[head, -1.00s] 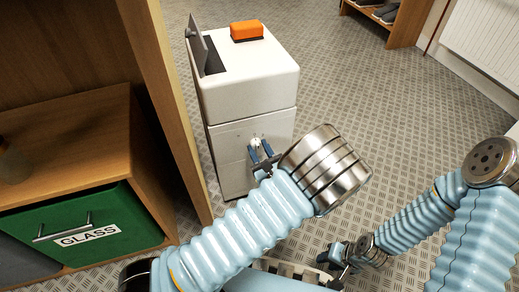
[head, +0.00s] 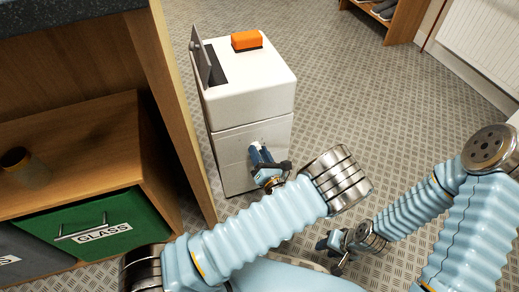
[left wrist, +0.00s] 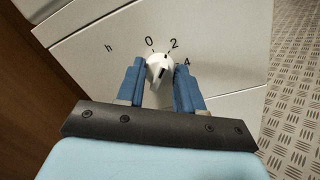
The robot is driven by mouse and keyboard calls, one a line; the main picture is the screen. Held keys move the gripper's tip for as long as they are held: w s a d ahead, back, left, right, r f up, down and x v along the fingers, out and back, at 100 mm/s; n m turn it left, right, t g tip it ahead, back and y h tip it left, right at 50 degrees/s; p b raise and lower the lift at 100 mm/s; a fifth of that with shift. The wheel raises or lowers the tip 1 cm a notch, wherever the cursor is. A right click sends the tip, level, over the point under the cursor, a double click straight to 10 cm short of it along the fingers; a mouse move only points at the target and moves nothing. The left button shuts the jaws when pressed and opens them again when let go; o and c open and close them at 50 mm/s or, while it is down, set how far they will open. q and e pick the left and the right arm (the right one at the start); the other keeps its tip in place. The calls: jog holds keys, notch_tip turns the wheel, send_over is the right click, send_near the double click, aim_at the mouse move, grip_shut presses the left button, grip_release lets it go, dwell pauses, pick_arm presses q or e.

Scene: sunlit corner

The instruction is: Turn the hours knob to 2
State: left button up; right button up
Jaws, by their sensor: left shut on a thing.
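The white hours knob (left wrist: 158,66) sits on the front of a white cabinet (head: 252,98), beside printed marks h, 0, 2 and 4 in the left wrist view. My left gripper (left wrist: 161,75) is shut on the knob, one blue finger on each side. A dark line on the knob points up, roughly between 0 and 2; its exact setting is hard to read. In the head view, my left gripper (head: 259,155) is at the cabinet front and mostly hides the knob. My right gripper (head: 335,256) hangs low, away from the cabinet; its jaws are unclear.
An orange block (head: 246,40) lies on the cabinet top, near a raised grey flap (head: 201,57). A wooden unit with a green GLASS drawer (head: 135,227) stands at the left. Patterned floor (head: 360,105) is open to the right, with a radiator (head: 485,45) beyond.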

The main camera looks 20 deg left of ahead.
pick_arm(q)
jog(key=shift+m, duration=0.6)
jog(key=shift+p, duration=0.3)
jog(key=o, duration=1)
jog(key=shift+o, duration=0.2)
jog(key=v, duration=1.4)
jog(key=shift+p, duration=0.3)
